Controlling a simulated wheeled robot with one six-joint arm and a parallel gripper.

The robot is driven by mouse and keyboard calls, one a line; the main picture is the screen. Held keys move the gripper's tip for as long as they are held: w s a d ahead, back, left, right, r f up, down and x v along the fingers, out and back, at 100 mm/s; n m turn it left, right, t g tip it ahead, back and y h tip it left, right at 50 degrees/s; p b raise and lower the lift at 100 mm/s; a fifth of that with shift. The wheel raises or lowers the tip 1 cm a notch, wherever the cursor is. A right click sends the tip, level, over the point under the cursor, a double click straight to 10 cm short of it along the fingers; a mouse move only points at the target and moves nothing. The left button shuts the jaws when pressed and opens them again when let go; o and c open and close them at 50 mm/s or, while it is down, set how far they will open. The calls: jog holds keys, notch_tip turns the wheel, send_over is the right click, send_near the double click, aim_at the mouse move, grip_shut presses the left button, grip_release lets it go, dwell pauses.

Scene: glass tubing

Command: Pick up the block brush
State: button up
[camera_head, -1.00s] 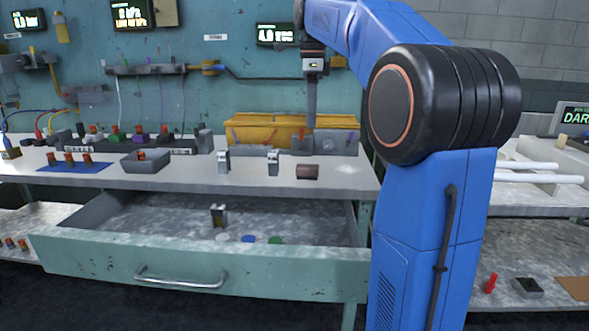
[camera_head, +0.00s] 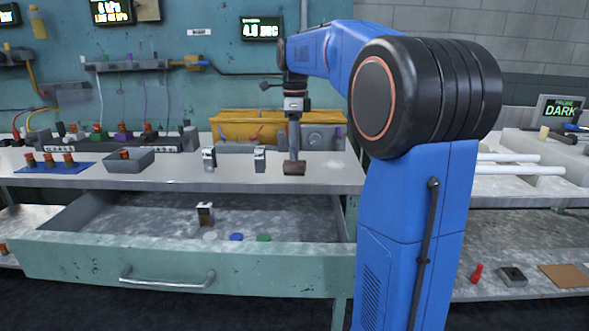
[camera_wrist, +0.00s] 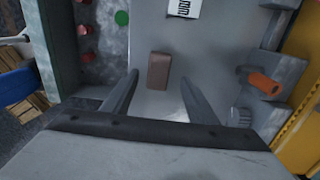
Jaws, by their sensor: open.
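The block brush looks like a small brown block (camera_head: 294,169) on the grey bench top, near its front edge. It also shows between my fingertips in the wrist view (camera_wrist: 159,72). My gripper (camera_head: 294,157) points down over the brush. In the wrist view my gripper (camera_wrist: 159,78) has its two fingers apart, one on each side of the brush, with gaps to both. Whether the fingertips have reached the brush's height I cannot tell.
Two small metal clamps (camera_head: 209,158) (camera_head: 260,158) stand left of the brush. A yellow bin (camera_head: 235,125) stands behind. Below, an open drawer (camera_head: 110,262) holds a small metal piece and coloured discs. A blue mat (camera_head: 55,168) with red-capped pieces lies far left.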

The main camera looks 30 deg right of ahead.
aim_at(294, 163)
jog(key=shift+s+a+f, duration=0.1)
jog(key=shift+s+f, duration=0.05)
jog(key=shift+f, duration=2.6)
jog(key=shift+c, duration=0.7)
jog(key=c, duration=1)
